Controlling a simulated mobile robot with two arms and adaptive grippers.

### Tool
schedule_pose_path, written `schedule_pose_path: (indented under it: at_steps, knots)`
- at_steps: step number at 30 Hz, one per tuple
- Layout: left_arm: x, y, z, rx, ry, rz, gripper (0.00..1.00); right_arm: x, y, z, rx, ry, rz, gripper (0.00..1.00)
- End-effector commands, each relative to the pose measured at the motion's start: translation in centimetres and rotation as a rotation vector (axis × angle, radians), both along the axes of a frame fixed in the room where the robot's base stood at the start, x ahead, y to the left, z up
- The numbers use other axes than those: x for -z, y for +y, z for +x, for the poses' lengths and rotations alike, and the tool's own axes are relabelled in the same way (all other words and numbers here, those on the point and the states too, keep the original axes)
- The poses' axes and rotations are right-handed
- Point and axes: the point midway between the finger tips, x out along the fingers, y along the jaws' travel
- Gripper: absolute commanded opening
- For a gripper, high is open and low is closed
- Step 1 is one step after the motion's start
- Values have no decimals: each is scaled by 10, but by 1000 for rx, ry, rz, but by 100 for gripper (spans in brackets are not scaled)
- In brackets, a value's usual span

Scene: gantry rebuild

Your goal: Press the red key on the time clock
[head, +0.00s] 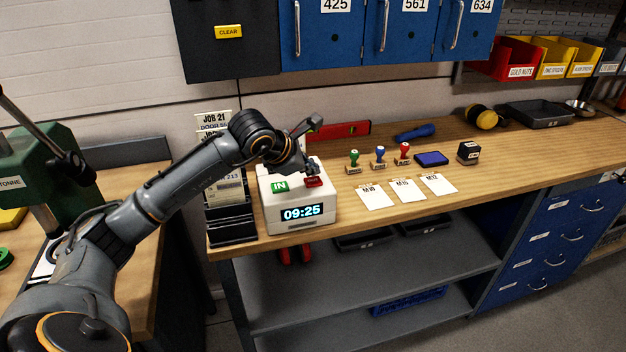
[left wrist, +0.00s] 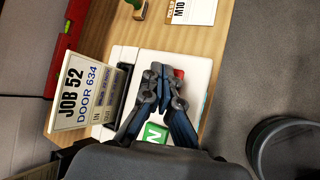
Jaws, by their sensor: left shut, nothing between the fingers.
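The white time clock (head: 290,212) stands at the bench's left end, its display reading 09:25. It has a green IN key (head: 279,187) and a red key (head: 316,183) to the right of it. My left gripper (head: 312,170) is shut and empty, its tips close above the red key. My right gripper is not in view.
A JOB 52 card (left wrist: 78,84) stands in the clock's dark slot. A card rack (head: 230,228) stands left of the clock. Several stamps, including a green-handled one (head: 353,158), and white tags (head: 375,196) lie to the right. Blue lockers (head: 330,35) hang above.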

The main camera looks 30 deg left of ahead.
Motion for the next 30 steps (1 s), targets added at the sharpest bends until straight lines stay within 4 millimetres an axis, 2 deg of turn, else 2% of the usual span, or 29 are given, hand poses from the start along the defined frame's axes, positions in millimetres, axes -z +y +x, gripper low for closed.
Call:
schedule_pose_path:
  at_steps: [16, 30]
  knots:
    - [-49, 0, 0, -1, -1, 0, 0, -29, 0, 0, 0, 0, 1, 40]
    - [-50, 0, 0, 0, 0, 0, 0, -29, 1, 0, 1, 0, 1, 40]
